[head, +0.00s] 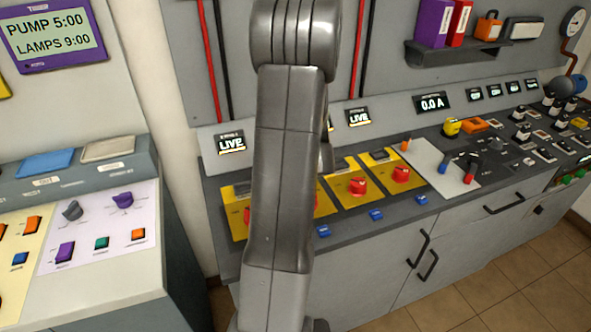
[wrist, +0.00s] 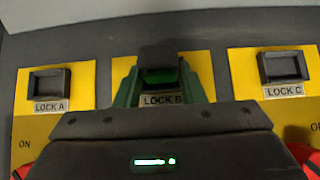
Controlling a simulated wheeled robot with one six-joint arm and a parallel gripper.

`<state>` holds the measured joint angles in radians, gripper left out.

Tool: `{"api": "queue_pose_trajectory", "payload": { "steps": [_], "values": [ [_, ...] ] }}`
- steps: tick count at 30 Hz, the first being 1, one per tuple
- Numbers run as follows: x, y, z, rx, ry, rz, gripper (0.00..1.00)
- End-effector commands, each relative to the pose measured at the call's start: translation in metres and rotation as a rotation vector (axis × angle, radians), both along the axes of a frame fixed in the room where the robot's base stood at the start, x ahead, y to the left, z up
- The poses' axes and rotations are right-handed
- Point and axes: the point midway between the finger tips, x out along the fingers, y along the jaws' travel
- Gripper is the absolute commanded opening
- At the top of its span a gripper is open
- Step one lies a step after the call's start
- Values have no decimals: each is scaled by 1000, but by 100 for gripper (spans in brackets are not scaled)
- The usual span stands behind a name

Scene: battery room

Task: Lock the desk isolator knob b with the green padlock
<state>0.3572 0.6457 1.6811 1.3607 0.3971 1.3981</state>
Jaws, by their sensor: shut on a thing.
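In the wrist view my gripper (wrist: 160,82) is shut on the green padlock (wrist: 160,77), at the LOCK B slot plate. Green shows between and beside the fingers, with a dark block (wrist: 158,53) just above it. I cannot tell whether the padlock is seated in the slot or only in front of it. The LOCK B label (wrist: 162,100) is partly visible. Knob b is hidden behind my gripper body. In the head view my arm covers the gripper, the padlock and part of the row of red isolator knobs.
Dark LOCK A (wrist: 50,83) and LOCK C (wrist: 283,66) holders flank the spot, with red knobs below them. The head view shows red knobs (head: 358,186) and (head: 401,174) on yellow plates. Purple and red binders (head: 434,22) stand on the shelf (head: 470,50).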

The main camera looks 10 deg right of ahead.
Motion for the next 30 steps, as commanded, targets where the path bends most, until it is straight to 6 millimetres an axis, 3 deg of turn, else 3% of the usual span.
{"api": "queue_pose_trajectory", "payload": {
  "steps": [5, 6, 16, 30],
  "values": [
    [0, 0, -5, 0, 0, 0, 7],
    [0, 0, -3, 0, 0, 0, 44],
    [-1, 0, -2, 0, 0, 0, 45],
    [-27, -6, 25, 0, 0, 0, 45]
  ]
}}
